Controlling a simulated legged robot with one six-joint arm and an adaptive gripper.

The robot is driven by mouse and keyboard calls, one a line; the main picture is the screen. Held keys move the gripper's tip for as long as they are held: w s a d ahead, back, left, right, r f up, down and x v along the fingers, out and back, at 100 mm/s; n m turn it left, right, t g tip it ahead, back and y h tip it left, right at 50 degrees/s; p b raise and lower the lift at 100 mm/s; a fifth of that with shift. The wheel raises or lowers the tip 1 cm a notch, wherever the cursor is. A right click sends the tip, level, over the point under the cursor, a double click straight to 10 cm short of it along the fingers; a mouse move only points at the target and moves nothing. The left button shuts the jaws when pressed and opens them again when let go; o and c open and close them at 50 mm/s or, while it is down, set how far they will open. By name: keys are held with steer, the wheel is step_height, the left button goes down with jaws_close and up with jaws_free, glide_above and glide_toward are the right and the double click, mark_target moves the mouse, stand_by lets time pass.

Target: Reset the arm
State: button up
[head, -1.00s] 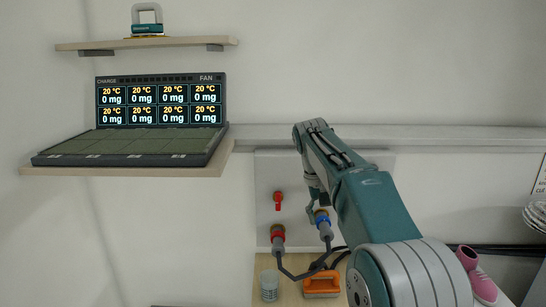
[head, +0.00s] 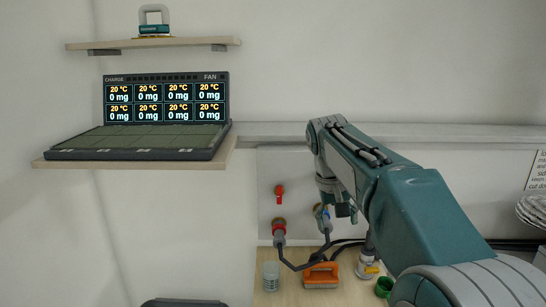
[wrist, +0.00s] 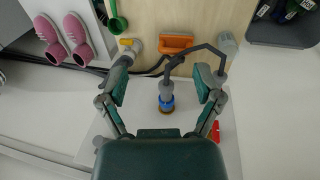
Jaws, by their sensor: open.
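My teal and grey arm reaches forward from the lower right in the head view. Its end is bent down, with my gripper (head: 342,210) partly hidden by the arm, in front of the wall panel (head: 266,178). In the wrist view my gripper (wrist: 164,72) is open, its two fingers wide apart. A blue-ringed hose connector (wrist: 167,102) shows in the gap between them, with nothing visibly gripped. In the head view that connector (head: 326,222) is partly covered by my gripper.
A red-ringed connector (head: 279,234) and a red valve (head: 280,195) are on the panel. Below lie an orange-handled item (head: 321,276), a white cup (head: 271,276) and a green item (head: 384,287). A charging unit (head: 140,153) sits on the left shelf. Plates (head: 534,213) are at right.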

steer(key=s+d+t+y, duration=0.1)
steer(key=s+d+t, duration=0.1)
steer(key=s, duration=1.2)
steer(key=s+f+t+y, duration=0.1)
steer(key=s+f+t, duration=0.2)
steer(key=s+f, duration=0.6)
steer(key=s, duration=0.3)
steer(key=shift+s+f, duration=0.15)
steer(key=shift+f, duration=0.1)
steer(key=shift+o, duration=0.4)
steer(key=shift+a, duration=0.1)
